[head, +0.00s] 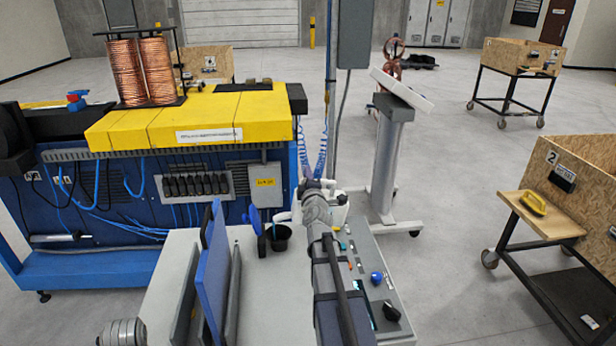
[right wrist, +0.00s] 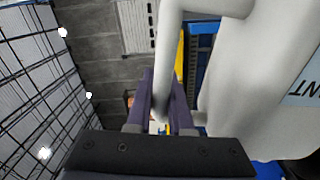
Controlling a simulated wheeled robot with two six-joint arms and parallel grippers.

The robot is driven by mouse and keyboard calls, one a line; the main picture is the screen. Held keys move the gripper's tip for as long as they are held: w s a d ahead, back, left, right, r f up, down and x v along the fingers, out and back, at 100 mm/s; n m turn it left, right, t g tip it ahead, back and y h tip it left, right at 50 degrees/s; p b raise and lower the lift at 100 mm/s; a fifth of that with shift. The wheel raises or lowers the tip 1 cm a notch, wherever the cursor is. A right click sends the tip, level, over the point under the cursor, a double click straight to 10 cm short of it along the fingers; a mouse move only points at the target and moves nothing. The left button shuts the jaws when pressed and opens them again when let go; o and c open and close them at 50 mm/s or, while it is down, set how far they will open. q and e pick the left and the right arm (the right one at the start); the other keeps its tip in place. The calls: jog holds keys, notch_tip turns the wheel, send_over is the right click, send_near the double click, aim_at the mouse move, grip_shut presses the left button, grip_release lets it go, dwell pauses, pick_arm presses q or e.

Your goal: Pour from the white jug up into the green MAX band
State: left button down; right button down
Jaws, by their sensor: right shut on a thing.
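The white jug (head: 333,208) is in the middle of the head view, partly hidden behind my right gripper and forearm. A pale spout-like part (head: 284,216) shows left of the gripper, beside a black cup or funnel (head: 278,238). In the right wrist view the jug's white body (right wrist: 250,80) fills the right side, with part of a label. Its handle (right wrist: 168,60) runs down between the fingers of my right gripper (right wrist: 160,120), which is shut on it. I cannot make out a green MAX band or any liquid. My left gripper is not in view.
The grey console (head: 370,270) with knobs lies right of my arm. Blue upright panels (head: 213,265) stand on the grey bench to the left. A blue and yellow machine (head: 190,125) with copper coils stands behind. A grey post (head: 385,170) stands beyond the jug.

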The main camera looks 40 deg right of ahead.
jog(key=shift+w+a+r+n, duration=0.1)
jog(key=shift+a+r+n, duration=0.1)
jog(key=shift+a+n, duration=0.1)
dwell(0.8)
